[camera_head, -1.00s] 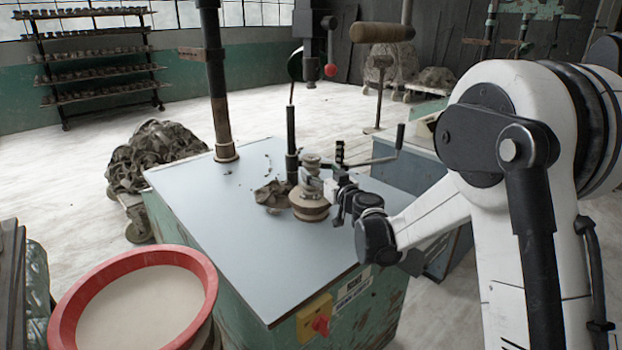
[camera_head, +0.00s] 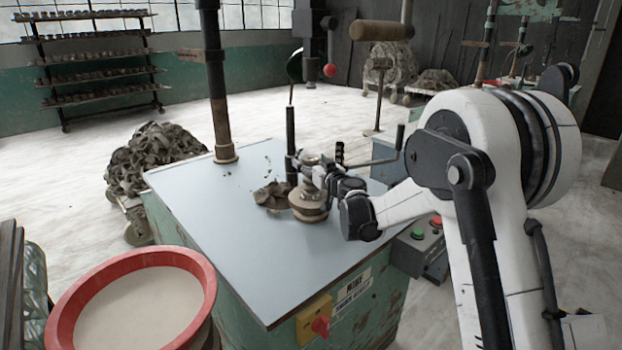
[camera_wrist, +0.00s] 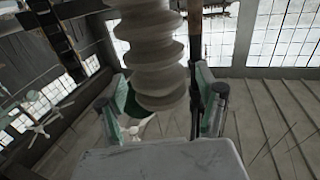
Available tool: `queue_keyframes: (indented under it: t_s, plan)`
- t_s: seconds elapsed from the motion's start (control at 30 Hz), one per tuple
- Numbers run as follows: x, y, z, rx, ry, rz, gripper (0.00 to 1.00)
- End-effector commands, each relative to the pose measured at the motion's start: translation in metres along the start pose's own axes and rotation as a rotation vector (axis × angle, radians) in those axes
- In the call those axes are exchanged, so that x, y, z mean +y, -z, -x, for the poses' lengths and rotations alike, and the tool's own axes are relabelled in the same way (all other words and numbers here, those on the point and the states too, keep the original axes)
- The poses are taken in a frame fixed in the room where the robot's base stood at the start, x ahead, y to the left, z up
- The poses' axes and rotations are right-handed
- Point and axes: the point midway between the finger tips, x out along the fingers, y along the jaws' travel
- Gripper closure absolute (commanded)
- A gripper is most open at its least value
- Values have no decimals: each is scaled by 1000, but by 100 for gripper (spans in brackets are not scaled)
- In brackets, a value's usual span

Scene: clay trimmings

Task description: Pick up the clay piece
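The clay piece (camera_head: 309,205) is a brown, ridged, turned form standing upright on the grey tabletop (camera_head: 225,225), beside a dark vertical rod. My gripper (camera_head: 318,176) is at its upper part, reaching in from the right, and partly hides it. In the wrist view the ridged clay piece (camera_wrist: 155,50) fills the upper middle, between the two fingers of my gripper (camera_wrist: 160,108). The fingers stand apart, one on each side. A gap shows on the left; on the right the finger is close, and I cannot tell whether it touches.
Loose clay trimmings (camera_head: 270,196) lie just left of the clay piece. A dark rod (camera_head: 291,145) and a thick column (camera_head: 220,110) rise from the table. A red-rimmed basin (camera_head: 70,305) stands at front left. The tabletop's front and left are clear.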

Motion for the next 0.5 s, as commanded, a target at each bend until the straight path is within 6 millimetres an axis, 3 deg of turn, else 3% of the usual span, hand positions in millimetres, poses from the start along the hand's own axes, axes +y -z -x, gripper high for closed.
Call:
queue_keyframes:
  t_s: [0.07,0.5]
  plan:
    - [0,0,0,0,0,0,43]
    - [0,0,0,0,0,0,100]
